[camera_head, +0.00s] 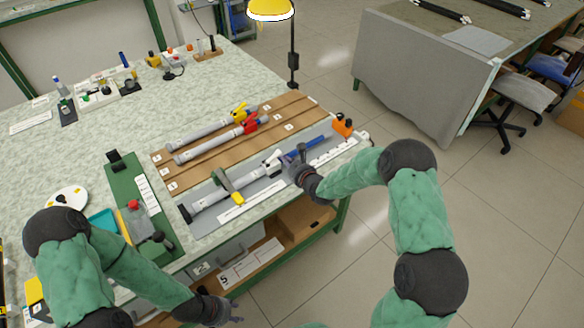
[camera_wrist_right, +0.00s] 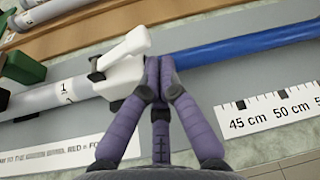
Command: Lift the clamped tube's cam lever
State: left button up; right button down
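The clamped tube (camera_head: 205,198) lies on a grey mat, with a white body and a blue inner rod (camera_head: 312,146) out to the right. In the right wrist view its white collar (camera_wrist_right: 122,78) carries a white cam lever (camera_wrist_right: 125,46), which slants up and right, its free end raised off the tube. My right gripper (camera_wrist_right: 160,62) has its purple fingertips together, just right of the collar and below the lever's end; whether they touch is unclear. It also shows in the head view (camera_head: 292,164). My left gripper (camera_head: 232,316) hangs low beyond the table's front edge; its fingers are too small to read.
A green clamp with a yellow bar (camera_head: 228,184) crosses the tube. Two more tubes with red (camera_head: 249,124) and yellow (camera_head: 239,110) levers lie on a brown rack behind. An orange block (camera_head: 342,125) stands right of the rod. A printed ruler strip (camera_wrist_right: 270,110) lies in front.

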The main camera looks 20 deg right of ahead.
pick_arm(q)
jog(key=shift+f, duration=0.1)
pick_arm(e)
jog(key=shift+w+a, duration=0.1)
jog(key=shift+w, duration=0.25)
